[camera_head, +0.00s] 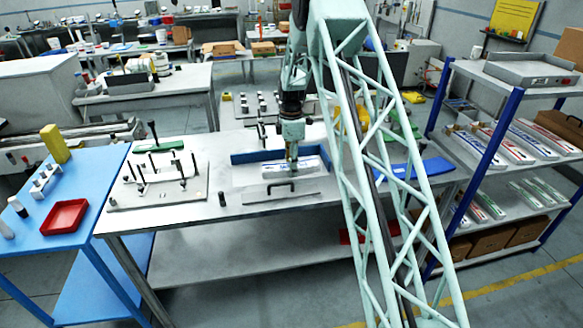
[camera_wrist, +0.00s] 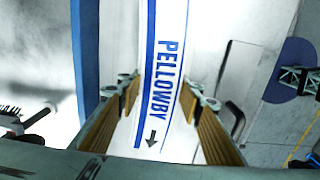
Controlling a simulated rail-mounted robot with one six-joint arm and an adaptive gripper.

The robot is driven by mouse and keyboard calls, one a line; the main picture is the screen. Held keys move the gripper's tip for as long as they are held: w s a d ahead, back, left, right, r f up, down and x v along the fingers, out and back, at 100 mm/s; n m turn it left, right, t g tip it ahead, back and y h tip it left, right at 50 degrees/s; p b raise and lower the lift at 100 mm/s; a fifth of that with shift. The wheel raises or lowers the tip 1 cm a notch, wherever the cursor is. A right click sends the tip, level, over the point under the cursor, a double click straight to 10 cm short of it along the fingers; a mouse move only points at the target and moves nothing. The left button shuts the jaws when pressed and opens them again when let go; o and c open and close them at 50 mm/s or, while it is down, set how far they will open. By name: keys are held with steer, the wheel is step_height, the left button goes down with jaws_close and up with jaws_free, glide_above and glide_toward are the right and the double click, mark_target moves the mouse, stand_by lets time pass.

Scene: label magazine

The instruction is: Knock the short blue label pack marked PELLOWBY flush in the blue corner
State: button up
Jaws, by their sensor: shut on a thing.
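The white label pack with a blue stripe and blue PELLOWBY lettering (camera_wrist: 174,75) lies between my gripper's two fingers (camera_wrist: 160,120) in the wrist view. My gripper is shut on it. In the head view my gripper (camera_head: 292,168) points down onto the pack (camera_head: 277,171), which lies just in front of the blue corner's long back wall (camera_head: 263,154). In the wrist view a blue wall (camera_wrist: 85,50) runs along the pack's left side, with a pale gap between them. The pack's far end is out of the wrist view.
A black handle (camera_head: 281,187) stands in front of the pack, and also shows in the wrist view (camera_wrist: 236,118). A fixture plate with posts (camera_head: 155,195) is to the left. A small dark cylinder (camera_head: 222,199) stands near the table's front. A blue table with a red tray (camera_head: 64,217) is further left.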

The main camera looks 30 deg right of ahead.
mark_target(299, 164)
steer(key=shift+d, duration=0.15)
steer(key=shift+s+d, duration=0.2)
steer(key=shift+d, duration=0.45)
steer(key=shift+s+d, duration=0.2)
steer(key=shift+d, duration=0.4)
steer(key=shift+a, duration=0.15)
steer(key=shift+w+a, duration=0.2)
steer(key=shift+a, duration=0.45)
steer(key=shift+w+a, duration=0.2)
steer(key=shift+a, duration=0.4)
steer(key=shift+d, duration=0.15)
stand_by(0.4)
steer(key=shift+s+d, duration=0.2)
steer(key=shift+d, duration=0.45)
steer(key=shift+s+d, duration=0.2)
steer(key=shift+d, duration=0.4)
steer(key=shift+a, duration=0.2)
steer(key=shift+w+a, duration=0.2)
steer(key=shift+a, duration=0.4)
steer(key=shift+w+a, duration=0.2)
steer(key=shift+a, duration=0.4)
